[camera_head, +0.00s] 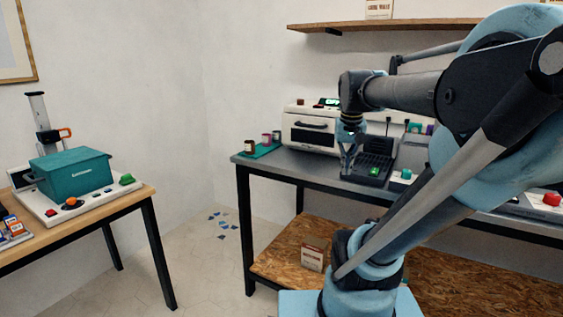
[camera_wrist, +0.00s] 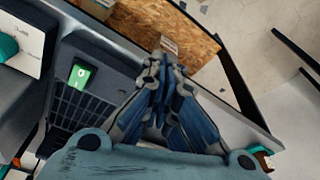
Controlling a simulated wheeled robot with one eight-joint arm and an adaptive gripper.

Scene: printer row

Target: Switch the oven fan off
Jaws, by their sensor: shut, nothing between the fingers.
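The wrist view shows this switch lit green (camera_wrist: 80,76), left of my gripper. No label marks which is the oven fan. My gripper (camera_head: 347,170) is shut and empty, pointing down near the bench's front edge. Its fingertips (camera_wrist: 166,62) are apart from the switch.
A teal mat (camera_head: 262,150) with jars lies at the bench's left end. A lower chipboard shelf (camera_head: 280,247) holds a small box (camera_head: 313,256). A wooden shelf (camera_head: 400,25) hangs above.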

